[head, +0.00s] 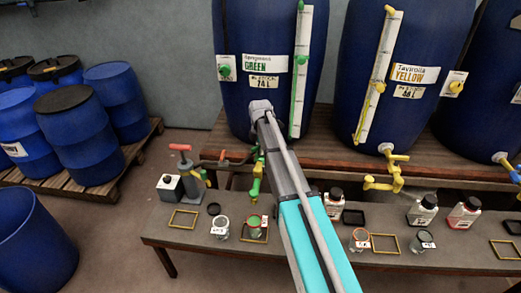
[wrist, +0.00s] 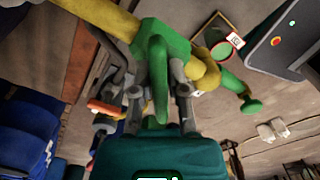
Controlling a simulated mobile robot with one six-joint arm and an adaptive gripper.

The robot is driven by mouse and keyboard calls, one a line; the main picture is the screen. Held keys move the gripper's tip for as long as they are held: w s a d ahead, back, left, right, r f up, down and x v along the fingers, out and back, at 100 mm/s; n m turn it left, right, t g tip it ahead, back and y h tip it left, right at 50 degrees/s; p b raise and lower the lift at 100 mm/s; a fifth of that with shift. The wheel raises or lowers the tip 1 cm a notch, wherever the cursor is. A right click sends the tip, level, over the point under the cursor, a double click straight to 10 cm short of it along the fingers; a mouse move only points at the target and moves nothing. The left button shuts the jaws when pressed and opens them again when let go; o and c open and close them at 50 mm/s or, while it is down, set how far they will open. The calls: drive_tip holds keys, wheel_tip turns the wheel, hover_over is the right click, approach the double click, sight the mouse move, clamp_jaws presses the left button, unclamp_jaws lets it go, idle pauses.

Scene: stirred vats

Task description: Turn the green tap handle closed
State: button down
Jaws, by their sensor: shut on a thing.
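The green tap (head: 256,182) sticks out below the front of the blue vat labelled GREEN (head: 232,100), left of my arm. In the wrist view its green handle (wrist: 160,85) is a long lever pointing toward my palm. My gripper (wrist: 160,100) has one grey finger on each side of this lever and is shut on it. In the head view my arm covers most of the gripper and part of the tap.
A jar with green contents (head: 254,224) stands on the bench (head: 205,240) below the tap. A pump with a red handle (head: 181,148) stands at left. A yellow tap (head: 388,178), bottles (head: 423,210) and another jar (head: 360,240) are right of my arm.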

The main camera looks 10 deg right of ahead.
drive_tip(key=m, duration=0.4)
drive_tip(key=shift+m, duration=1.8)
drive_tip(key=c, duration=0.6)
unclamp_jaws()
drive_tip(key=shift+c, duration=0.2)
drive_tip(key=shift+n, duration=0.3)
